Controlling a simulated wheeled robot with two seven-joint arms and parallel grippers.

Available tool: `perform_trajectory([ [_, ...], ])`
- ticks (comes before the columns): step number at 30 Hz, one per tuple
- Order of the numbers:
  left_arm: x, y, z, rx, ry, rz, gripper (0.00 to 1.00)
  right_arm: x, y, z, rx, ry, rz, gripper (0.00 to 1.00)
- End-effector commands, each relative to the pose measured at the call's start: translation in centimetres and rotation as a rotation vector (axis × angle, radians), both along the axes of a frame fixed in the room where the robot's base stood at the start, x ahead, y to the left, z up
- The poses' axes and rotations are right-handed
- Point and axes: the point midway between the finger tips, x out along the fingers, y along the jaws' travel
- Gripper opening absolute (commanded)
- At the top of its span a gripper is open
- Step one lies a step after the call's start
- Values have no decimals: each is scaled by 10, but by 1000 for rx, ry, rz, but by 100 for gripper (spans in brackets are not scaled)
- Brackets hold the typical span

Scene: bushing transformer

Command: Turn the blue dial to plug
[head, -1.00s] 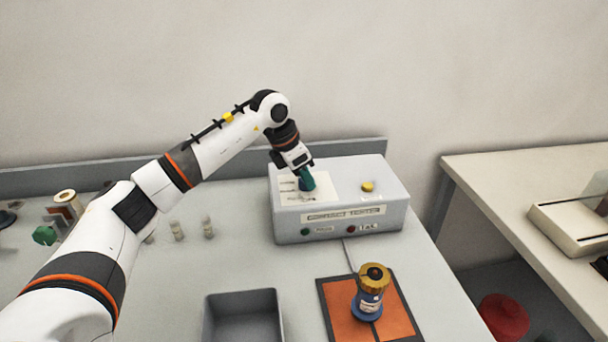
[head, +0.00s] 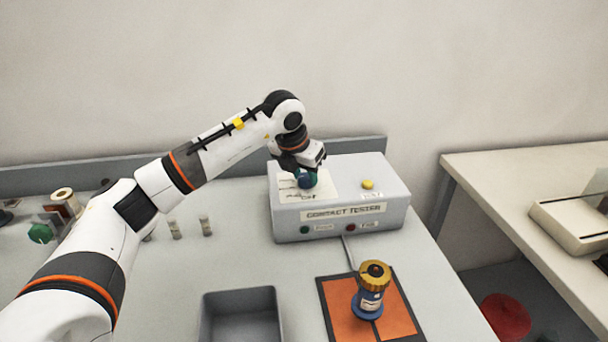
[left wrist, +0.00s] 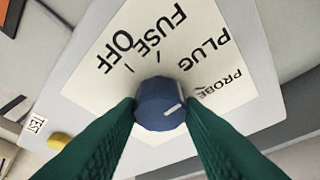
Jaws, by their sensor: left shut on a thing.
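The blue dial (left wrist: 160,108) sits on the white label plate (left wrist: 110,65) of the grey contact tester (head: 330,222). My left gripper (head: 307,178) is over the dial, its green fingers shut on the dial's two sides. In the left wrist view the label reads OFF, FUSE, PLUG (left wrist: 205,52) and PROBE (left wrist: 222,88). The dial's white mark (left wrist: 173,106) points right, nearer to PROBE than to PLUG. My right gripper is not in view.
A yellow button (head: 368,184) is on the tester's top. In front are an orange pad (head: 395,305) with a blue and gold bushing (head: 372,290) and an empty grey bin (head: 240,295). Several small parts lie at left.

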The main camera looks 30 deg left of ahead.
Motion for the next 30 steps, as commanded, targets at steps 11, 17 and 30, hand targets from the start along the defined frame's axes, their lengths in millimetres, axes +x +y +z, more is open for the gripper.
perform_trajectory([
  [11, 1, -1, 1, -1, -3, 112, 12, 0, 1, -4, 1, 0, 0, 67],
  [17, 0, -1, 1, 0, -3, 120, 12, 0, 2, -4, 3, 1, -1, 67],
  [30, 0, -1, 1, -1, -1, 119, 57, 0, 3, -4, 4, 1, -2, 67],
])
